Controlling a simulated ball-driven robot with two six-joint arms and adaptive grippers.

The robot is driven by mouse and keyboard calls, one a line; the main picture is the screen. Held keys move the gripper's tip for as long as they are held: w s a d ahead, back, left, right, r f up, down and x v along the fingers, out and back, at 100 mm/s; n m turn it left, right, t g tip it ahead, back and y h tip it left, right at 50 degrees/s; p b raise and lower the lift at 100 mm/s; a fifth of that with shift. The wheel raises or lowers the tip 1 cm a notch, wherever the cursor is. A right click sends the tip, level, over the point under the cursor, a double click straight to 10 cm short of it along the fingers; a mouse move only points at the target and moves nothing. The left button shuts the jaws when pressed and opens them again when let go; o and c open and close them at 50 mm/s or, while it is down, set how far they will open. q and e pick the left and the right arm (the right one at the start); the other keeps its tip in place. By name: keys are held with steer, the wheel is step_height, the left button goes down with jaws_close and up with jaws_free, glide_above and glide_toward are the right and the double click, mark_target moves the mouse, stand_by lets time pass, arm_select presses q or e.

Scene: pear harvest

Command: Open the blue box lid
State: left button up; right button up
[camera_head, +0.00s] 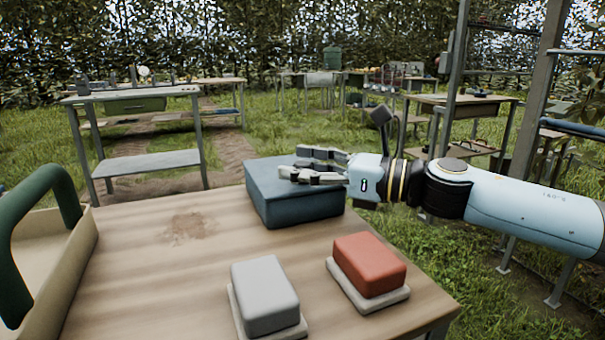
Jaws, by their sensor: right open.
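The blue box (295,208) stands at the far right part of the wooden table, and its lid (270,173) looks shut. My right gripper (290,163) comes in from the right and its fingers point left, over the top of the box. Its fingers are apart and nothing shows between them. I cannot tell whether they touch the lid. The gripper hides the right part of the lid. My left gripper does not show.
A red block (370,263) and a light grey block (265,294) sit on pale bases near the table's front. A beige tray (48,262) with a dark green handle (28,225) stands at the left. The wooden table's (150,260) middle is clear. Workbenches stand behind on grass.

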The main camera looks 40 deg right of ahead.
steer(key=c, duration=1.1)
steer(key=shift+w+a, duration=0.1)
